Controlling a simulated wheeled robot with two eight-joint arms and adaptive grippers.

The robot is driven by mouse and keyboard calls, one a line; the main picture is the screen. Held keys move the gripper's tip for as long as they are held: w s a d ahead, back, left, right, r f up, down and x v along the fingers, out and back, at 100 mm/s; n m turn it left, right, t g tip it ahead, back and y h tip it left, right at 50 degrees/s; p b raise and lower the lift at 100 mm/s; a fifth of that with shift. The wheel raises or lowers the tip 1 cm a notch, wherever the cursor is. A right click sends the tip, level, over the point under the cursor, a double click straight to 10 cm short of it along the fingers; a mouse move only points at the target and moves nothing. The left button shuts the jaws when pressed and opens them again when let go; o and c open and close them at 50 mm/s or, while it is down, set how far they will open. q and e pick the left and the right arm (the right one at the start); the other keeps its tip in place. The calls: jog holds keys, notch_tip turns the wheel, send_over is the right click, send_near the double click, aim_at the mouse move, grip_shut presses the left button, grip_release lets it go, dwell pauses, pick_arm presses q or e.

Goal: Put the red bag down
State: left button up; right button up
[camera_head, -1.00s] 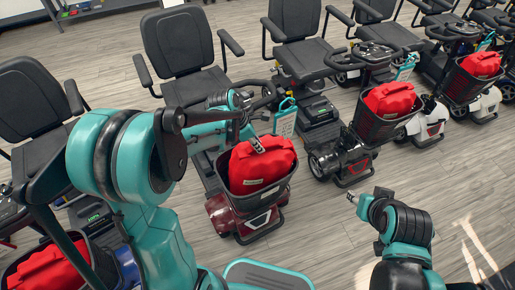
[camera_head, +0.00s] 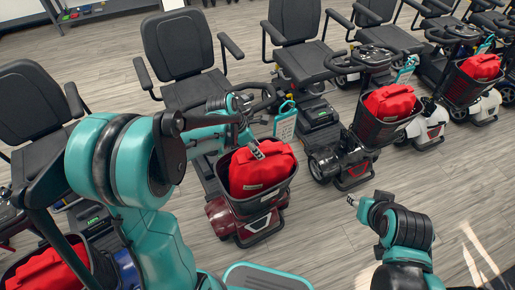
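A red bag (camera_head: 262,172) sits in the dark front basket (camera_head: 262,203) of the red scooter in the middle. My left gripper (camera_head: 257,149) is over the top of this bag, its fingertips at or very near the cloth. The fingers are small here, and I cannot tell whether they grip it. My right gripper (camera_head: 352,201) is low at the right, over bare floor and away from the bags; its fingers are too small to read. Other red bags sit in the baskets at the right (camera_head: 390,102), far right (camera_head: 480,67) and lower left (camera_head: 48,271).
Scooters with black seats (camera_head: 178,45) stand in a row from the left to the upper right. A tag (camera_head: 285,125) hangs by the middle scooter's handlebar. Bare wood floor (camera_head: 455,185) lies open at the lower right.

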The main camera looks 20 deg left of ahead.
pick_arm(q)
jog(key=p+v, duration=0.4)
jog(key=v, duration=0.6)
jog(key=s+r+m+t+y, duration=0.1)
jog(key=s+r+m+t, duration=0.1)
jog(key=s+m, duration=0.5)
jog(key=s+r+m+t+y, duration=0.2)
jog(key=s+m, duration=0.5)
jog(key=m, duration=1)
jog(key=shift+s+d+r+m+t+y, duration=0.3)
jog(key=shift+s+d+r+m+t, duration=0.1)
jog(key=shift+r, duration=0.2)
